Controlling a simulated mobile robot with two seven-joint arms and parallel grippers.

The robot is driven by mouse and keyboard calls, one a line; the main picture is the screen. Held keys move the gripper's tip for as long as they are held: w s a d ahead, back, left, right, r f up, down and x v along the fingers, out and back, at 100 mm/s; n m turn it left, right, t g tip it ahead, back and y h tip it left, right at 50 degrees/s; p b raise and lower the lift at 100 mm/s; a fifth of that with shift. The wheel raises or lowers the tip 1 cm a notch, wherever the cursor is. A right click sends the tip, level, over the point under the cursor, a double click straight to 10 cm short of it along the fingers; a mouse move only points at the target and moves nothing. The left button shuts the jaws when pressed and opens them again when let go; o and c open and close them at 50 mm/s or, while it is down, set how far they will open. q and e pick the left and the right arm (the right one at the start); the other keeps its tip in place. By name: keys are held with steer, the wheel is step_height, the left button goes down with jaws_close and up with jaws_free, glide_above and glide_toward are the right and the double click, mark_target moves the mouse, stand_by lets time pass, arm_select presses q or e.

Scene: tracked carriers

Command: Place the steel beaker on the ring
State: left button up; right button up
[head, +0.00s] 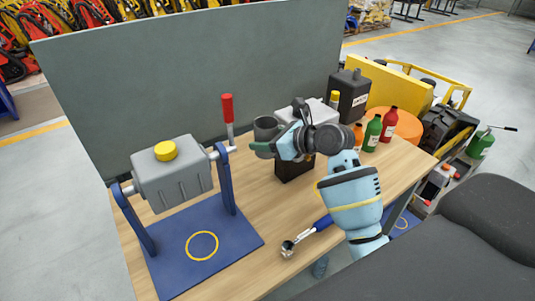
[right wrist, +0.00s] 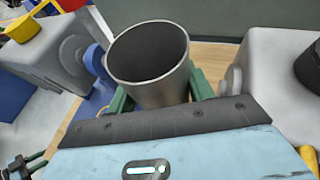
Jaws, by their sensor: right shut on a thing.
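The steel beaker (head: 266,128) is a grey, open-topped cup, held upright above the table; it looks empty in the right wrist view (right wrist: 150,65). My right gripper (head: 264,150) is shut on it, with green fingers on either side of its wall. The ring (head: 202,232) is a thin yellow circle on the blue base plate (head: 235,242) of a stand, with nothing on it. The beaker is above and to the right of the ring in the head view, clear of the plate. My left gripper is not in view.
A grey tank (head: 172,185) with a yellow cap hangs between the stand's blue posts, beside a red-handled lever (head: 228,110). A dark box (head: 292,168) is below my gripper. Green (head: 372,132) and red (head: 389,124) bottles stand right. A blue-handled tool (head: 305,235) lies in front.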

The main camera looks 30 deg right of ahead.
step_height(320, 180, up, 7)
steer(key=shift+r, duration=0.2)
steer(key=s+a+f+n+g+y, duration=0.3)
steer(key=s+f, duration=0.5)
steer(key=s, duration=0.5)
steer(key=shift+s+a+n+g+y, duration=0.25)
steer(key=shift+a+n+y, duration=0.25)
steer(key=shift+a+n, duration=0.6)
steer(key=shift+w, duration=0.1)
